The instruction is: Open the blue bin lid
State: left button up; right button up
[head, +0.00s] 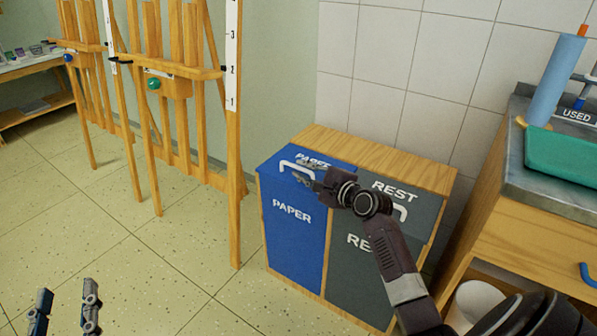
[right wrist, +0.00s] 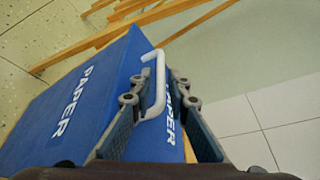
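The blue bin (head: 292,240) stands against the tiled wall, marked PAPER on its front. Its blue lid (head: 335,166) lies closed on top and carries a white handle (head: 285,166). The lid and handle (right wrist: 160,75) also show in the right wrist view. My right gripper (head: 310,174) is over the lid at the handle and partly covers it. In the right wrist view its two fingers (right wrist: 159,99) are apart, one on each side of the handle, with gaps visible. My left gripper (head: 66,312) is low at the left, open and empty above the floor.
A grey REST bin (head: 358,270) adjoins the blue bin in the same wooden cabinet (head: 405,163). Wooden easels (head: 178,75) stand to the left. A counter (head: 560,180) with a green tray (head: 565,160) is at the right. The floor before the easels is clear.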

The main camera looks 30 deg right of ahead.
pick_arm(q)
jog(key=shift+s+d+r+t+h, duration=0.1)
jog(key=shift+s+r+t+h, duration=0.15)
jog(key=shift+r+t, duration=0.6)
jog(key=shift+s+d+r+t+h, duration=0.15)
jog(key=shift+s+r+t, duration=0.1)
jog(key=shift+r, duration=1.1)
pick_arm(e)
jog(key=shift+x, duration=1.2)
pick_arm(q)
jog(key=shift+a, duration=0.1)
jog(key=shift+b, duration=0.3)
pick_arm(e)
grip_shut()
